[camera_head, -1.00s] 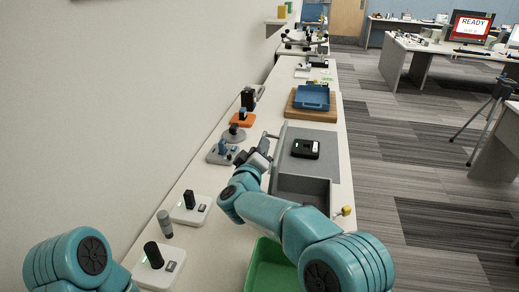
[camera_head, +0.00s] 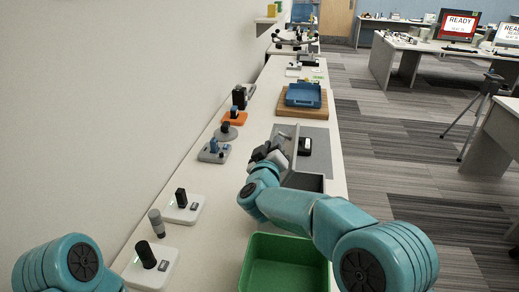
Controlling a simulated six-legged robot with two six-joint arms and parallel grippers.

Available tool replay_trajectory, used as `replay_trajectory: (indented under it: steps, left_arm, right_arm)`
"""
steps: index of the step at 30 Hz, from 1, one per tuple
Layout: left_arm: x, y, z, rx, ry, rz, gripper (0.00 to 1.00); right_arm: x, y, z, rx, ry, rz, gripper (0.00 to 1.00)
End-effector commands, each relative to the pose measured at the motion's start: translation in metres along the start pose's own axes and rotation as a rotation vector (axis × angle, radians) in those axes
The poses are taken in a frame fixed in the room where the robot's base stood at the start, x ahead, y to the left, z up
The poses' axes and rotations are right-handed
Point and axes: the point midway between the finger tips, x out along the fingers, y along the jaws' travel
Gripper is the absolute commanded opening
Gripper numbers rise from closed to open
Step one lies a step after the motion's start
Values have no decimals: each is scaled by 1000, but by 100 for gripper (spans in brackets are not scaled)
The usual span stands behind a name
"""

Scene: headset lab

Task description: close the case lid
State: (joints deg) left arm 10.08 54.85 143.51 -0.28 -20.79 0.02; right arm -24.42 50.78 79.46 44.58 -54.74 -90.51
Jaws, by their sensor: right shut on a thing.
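The grey case (camera_head: 305,182) is on the bench in the middle of the view, partly hidden by my right arm. Its lid (camera_head: 294,150) stands steeply up along the case's left side, seen nearly edge-on, so the case is open. My right gripper (camera_head: 281,140) is at the lid's left side and shut on it; the exact contact is small and partly hidden. A black device (camera_head: 305,146) lies to the right of the lid on a grey mat (camera_head: 320,158). My left gripper is out of view; only part of that arm shows at lower left.
A green bin (camera_head: 285,265) stands in front, below my right arm. Small devices on stands (camera_head: 213,151) line the bench's left side by the wall. Open floor lies to the right.

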Motion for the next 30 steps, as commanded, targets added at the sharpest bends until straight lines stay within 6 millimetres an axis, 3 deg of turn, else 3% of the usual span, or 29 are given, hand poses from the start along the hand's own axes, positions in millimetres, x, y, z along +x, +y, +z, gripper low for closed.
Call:
replay_trajectory:
  steps: [1,12,30]
  left_arm:
    - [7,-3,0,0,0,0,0]
    - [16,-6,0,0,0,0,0]
    - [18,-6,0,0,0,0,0]
  right_arm:
    - [-1,-3,13,32,-9,-9,0]
    - [-1,18,39,34,-10,-12,0]
    - [-1,22,45,33,-8,-14,0]
